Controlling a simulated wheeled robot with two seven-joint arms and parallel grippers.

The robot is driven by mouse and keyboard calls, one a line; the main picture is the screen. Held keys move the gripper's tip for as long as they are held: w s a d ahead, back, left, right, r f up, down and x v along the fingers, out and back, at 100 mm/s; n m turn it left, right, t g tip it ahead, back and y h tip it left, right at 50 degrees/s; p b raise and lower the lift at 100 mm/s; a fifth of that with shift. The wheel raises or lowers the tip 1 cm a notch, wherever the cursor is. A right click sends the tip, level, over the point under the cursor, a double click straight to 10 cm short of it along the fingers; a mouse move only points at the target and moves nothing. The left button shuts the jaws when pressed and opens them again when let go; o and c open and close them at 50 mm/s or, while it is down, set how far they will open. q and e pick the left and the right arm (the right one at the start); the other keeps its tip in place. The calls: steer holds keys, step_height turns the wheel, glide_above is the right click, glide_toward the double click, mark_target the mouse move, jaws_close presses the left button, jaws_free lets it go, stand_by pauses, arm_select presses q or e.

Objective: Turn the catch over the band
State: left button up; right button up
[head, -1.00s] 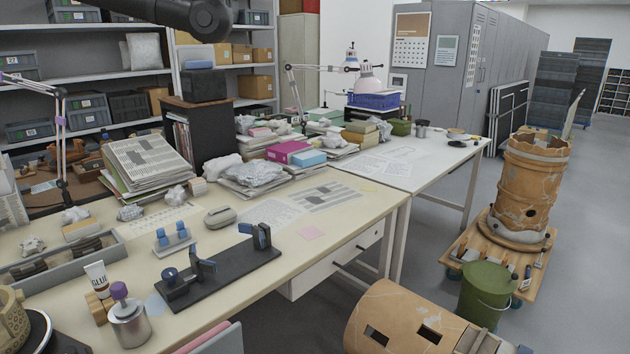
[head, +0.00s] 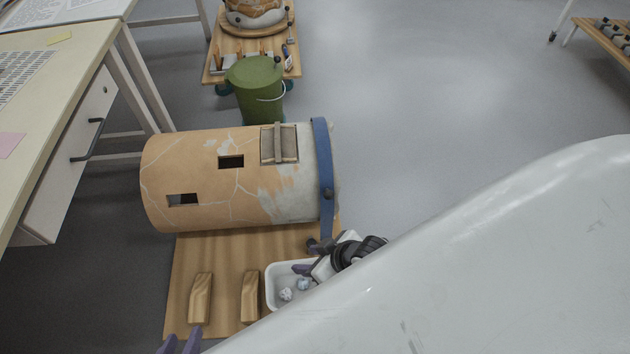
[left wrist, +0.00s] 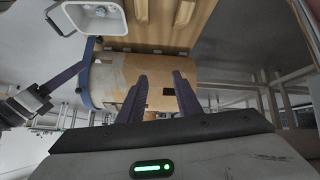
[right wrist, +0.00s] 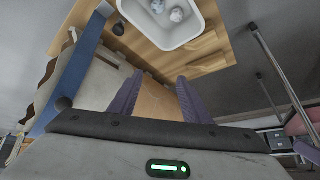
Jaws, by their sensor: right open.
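A blue band (head: 322,150) wraps the right end of a cracked orange clay cylinder (head: 205,205) lying on its side. A small dark knob (head: 328,193) sits on the band, and a black knob (head: 313,245) is near the band's lower end; I cannot tell which is the catch. The band also shows in the right wrist view (right wrist: 77,68). My right gripper (head: 308,257) is open and empty beside the band's lower end. My left gripper (head: 181,343) is at the bottom edge; its fingers are apart and empty in the left wrist view (left wrist: 162,95), facing the cylinder.
The cylinder is at a wooden board (head: 225,260) with two wooden blocks (head: 201,298). A white tray (head: 272,285) with small crumpled pieces is by my right gripper. A green bucket (head: 257,92) stands behind; a table (head: 60,60) is left. My pale arm covers the lower right.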

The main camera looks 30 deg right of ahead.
steer(key=w+d+f+g+b, duration=0.1)
steer(key=w+d+f+b, duration=0.35)
steer(key=f, duration=0.35)
steer(key=g+h+b, duration=0.1)
steer(key=h+b, duration=0.1)
steer(key=b, duration=0.1)
glide_toward(311, 243)
steer(key=b+x, duration=0.3)
steer(key=x, duration=0.1)
steer(key=shift+s+d+b, duration=0.15)
steer(key=shift+d+b, duration=0.1)
steer(key=shift+b, duration=0.1)
steer(key=b+x, duration=0.2)
steer(key=x, duration=0.1)
steer(key=shift+a+f, duration=0.15)
steer(key=shift+f, duration=0.1)
arm_select(q)
steer(key=w+d+f+m+h, duration=0.1)
steer(key=d+f+h, duration=0.1)
steer(key=d+f, duration=0.2)
steer(key=shift+w+d+h, duration=0.35)
steer(key=shift+d+h, duration=0.05)
steer(key=shift+d, duration=0.45)
arm_select(e)
steer(key=shift+w+f, duration=0.3)
steer(key=shift+w, duration=0.1)
arm_select(q)
steer(key=shift+f, duration=0.1)
arm_select(e)
steer(key=c, duration=1.1)
